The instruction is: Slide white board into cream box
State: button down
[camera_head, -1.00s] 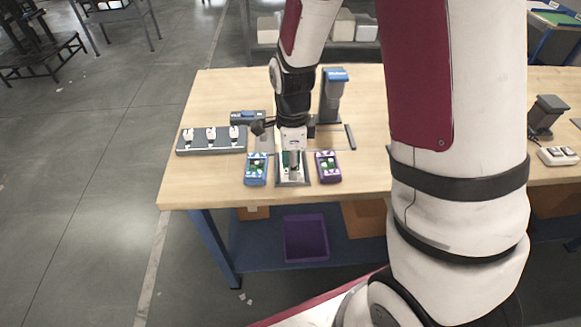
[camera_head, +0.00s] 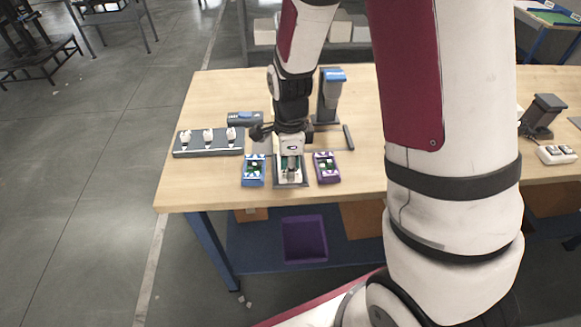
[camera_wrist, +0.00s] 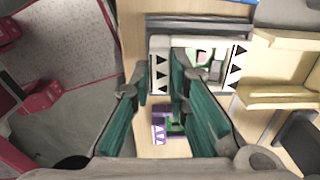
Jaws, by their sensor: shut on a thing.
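The cream box (camera_wrist: 242,65) has pale ends with black triangles and sits in a grey holder. In the head view the cream box (camera_head: 290,182) stands between a blue and a purple box. My gripper (camera_head: 290,172) points down at it from above; its teal fingers (camera_wrist: 165,72) reach over the box's near part in the wrist view. The jaws are shut on the white board, which is mostly hidden between and behind the fingers. I cannot tell how deep the board sits in the box. Pink and green parts show inside the box.
The blue box (camera_head: 253,171) and the purple box (camera_head: 327,168) flank the holder closely. A grey rack (camera_head: 208,148) with white pieces is at left. A grey column with a blue top (camera_head: 331,92) stands behind. The table's front left is clear.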

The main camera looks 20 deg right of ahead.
jog(key=shift+w, duration=0.1)
jog(key=shift+w+d+b, duration=0.55)
jog(key=shift+w, duration=1.05)
jog(key=shift+w+d+b, duration=0.5)
jog(key=shift+w+b, duration=0.1)
jog(key=shift+w, duration=1.05)
jog(key=shift+w+d+b, duration=0.55)
jog(key=shift+w, duration=1.05)
jog(key=c, duration=1.6)
grip_release()
jog(key=shift+r, duration=0.1)
jog(key=shift+r+p, duration=1.8)
jog(key=shift+r, duration=1.15)
